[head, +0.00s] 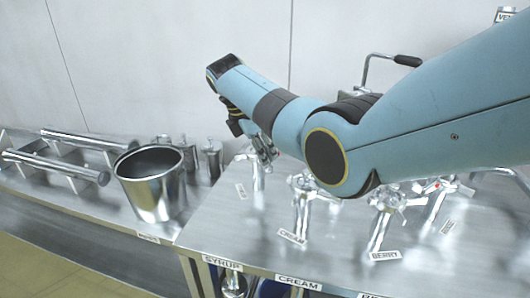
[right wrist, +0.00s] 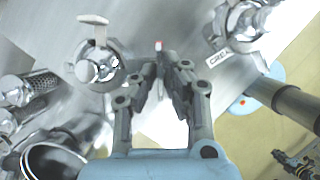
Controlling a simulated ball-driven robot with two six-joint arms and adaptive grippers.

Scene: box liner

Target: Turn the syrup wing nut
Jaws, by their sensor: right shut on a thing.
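My right gripper (head: 262,148) reaches down to the syrup valve (head: 257,178), the chrome post at the left end of the row. Most of the nut is hidden by the fingers. A chrome valve top with a pale paddle (right wrist: 94,66) shows to the left of the fingers. The SYRUP plate (head: 222,262) is on the counter's front edge. My left gripper is not in view.
The cream valve (head: 302,205) and berry valve (head: 380,225) stand to the right on the steel counter (head: 235,240). A metal pot (head: 150,195), small canisters (head: 212,160) and horizontal tubes (head: 55,168) are to the left. A crank handle (head: 405,61) is behind my right arm.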

